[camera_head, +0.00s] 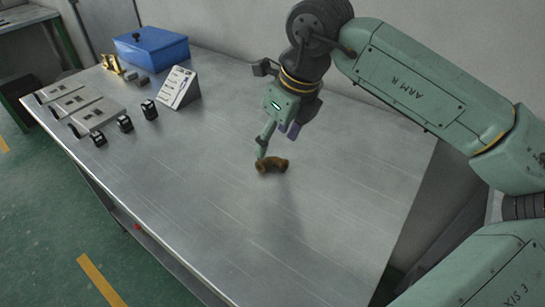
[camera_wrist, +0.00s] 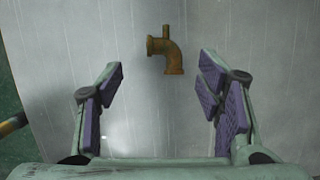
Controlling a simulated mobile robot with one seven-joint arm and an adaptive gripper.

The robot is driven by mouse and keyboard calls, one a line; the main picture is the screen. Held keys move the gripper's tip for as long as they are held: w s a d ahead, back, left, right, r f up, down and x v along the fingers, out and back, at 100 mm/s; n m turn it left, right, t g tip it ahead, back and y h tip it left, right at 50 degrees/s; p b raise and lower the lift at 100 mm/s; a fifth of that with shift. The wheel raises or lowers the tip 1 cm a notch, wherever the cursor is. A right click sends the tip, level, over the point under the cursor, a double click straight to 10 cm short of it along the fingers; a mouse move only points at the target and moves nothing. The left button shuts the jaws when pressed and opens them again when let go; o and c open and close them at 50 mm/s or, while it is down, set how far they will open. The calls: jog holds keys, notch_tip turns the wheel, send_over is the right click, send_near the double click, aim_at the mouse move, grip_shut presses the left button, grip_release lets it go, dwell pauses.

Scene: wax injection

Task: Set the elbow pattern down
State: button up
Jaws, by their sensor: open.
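The elbow pattern (camera_head: 272,165), a small brown bent pipe piece with flanged ends, lies on the bare metal table (camera_head: 330,215). In the wrist view the elbow pattern (camera_wrist: 168,50) shows whole, ahead of the jaws and between their lines, with no finger touching it. My gripper (camera_wrist: 163,82) is open, its purple-padded fingers wide apart and nothing between them. In the head view my gripper (camera_head: 276,148) is just above and behind the elbow pattern, and one finger overlaps its upper edge in the picture.
Several grey moulds with handles (camera_head: 97,115) and small black items (camera_head: 149,109) stand at the table's left. A white sloped panel (camera_head: 180,87), a blue box (camera_head: 150,49) and a gold piece (camera_head: 112,63) are farther back. The table's middle and right are clear.

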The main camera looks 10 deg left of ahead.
aim_at(268, 159)
jog(key=shift+p+x, duration=1.15)
jog(key=shift+x, duration=2.3)
jog(key=shift+w, duration=0.2)
jog(key=c, duration=1)
jog(key=shift+r, duration=0.15)
jog(key=shift+c, duration=0.2)
